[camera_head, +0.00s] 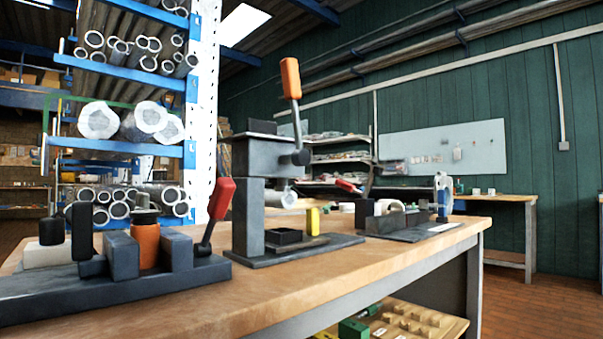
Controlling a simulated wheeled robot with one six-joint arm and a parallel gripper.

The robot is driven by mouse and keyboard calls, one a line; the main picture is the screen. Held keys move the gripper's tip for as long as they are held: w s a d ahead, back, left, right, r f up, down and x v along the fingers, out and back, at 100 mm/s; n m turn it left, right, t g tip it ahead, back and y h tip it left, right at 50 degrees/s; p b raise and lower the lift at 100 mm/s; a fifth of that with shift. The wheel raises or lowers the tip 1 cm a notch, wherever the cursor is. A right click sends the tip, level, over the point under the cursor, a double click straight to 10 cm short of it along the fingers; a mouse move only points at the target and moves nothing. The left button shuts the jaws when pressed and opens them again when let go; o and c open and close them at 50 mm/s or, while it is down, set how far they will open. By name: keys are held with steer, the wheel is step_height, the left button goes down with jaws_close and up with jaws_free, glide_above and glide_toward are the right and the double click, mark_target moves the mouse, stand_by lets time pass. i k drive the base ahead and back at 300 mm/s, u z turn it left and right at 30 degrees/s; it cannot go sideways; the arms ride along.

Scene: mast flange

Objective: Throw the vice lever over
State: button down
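A dark vice (118,272) stands at the front left of the workbench. An orange cylinder (146,245) with a dark top stands between its block-like jaws, though I cannot tell how tightly they close on it. At the vice's right end a lever with a red grip (221,199) stands up, tilted a little to the right at its top. Black knobs (81,230) show at the vice's left end. My gripper is not in view.
A dark press (250,215) with a raised orange-handled lever (291,78) stands right of the vice. Behind it is a smaller fixture (398,222) with a red-tipped handle (348,186). The wooden bench top (300,278) is clear in front. A tube rack (130,150) stands behind.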

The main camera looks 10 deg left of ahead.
mark_target(224, 191)
steer(key=z, duration=1.45)
steer(key=k, duration=1.15)
steer(key=u, duration=2.1)
steer(key=i, duration=0.45)
steer(key=u, duration=0.05)
